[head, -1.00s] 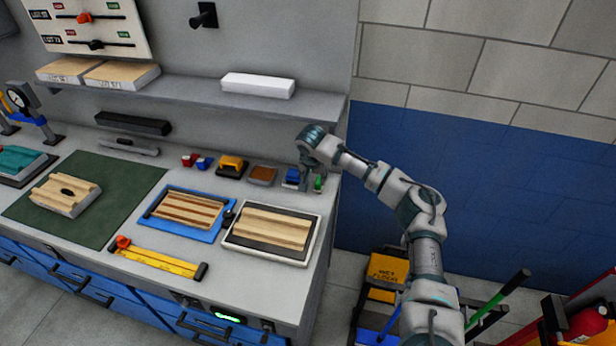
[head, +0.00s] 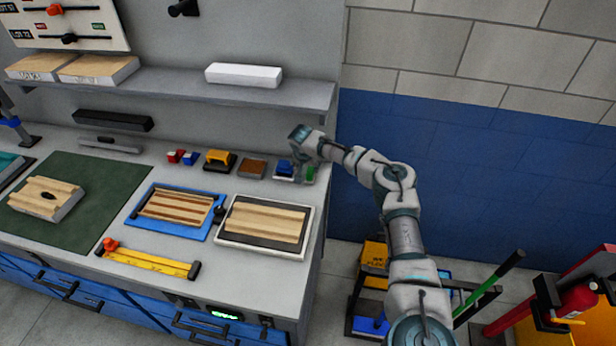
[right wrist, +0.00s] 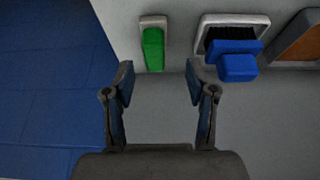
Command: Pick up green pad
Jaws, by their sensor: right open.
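The green pad (head: 309,174) stands at the right end of the bench top, partly covered by my right gripper in the head view. In the right wrist view the green pad (right wrist: 153,48) is a narrow upright strip on a pale backing, close to the bench's side edge. My right gripper (right wrist: 157,78) is open and empty. The pad lies just beyond its fingertips, roughly between them and nearer the left finger; no contact shows. My left gripper is not in view.
A blue block on a black brush-like pad in a pale tray (right wrist: 234,22) sits close to the right finger's tip. A brown pad (head: 252,168) and a yellow-handled block (head: 219,158) stand further left. The shelf (head: 180,88) hangs above. Floor space lies beyond the bench's right edge.

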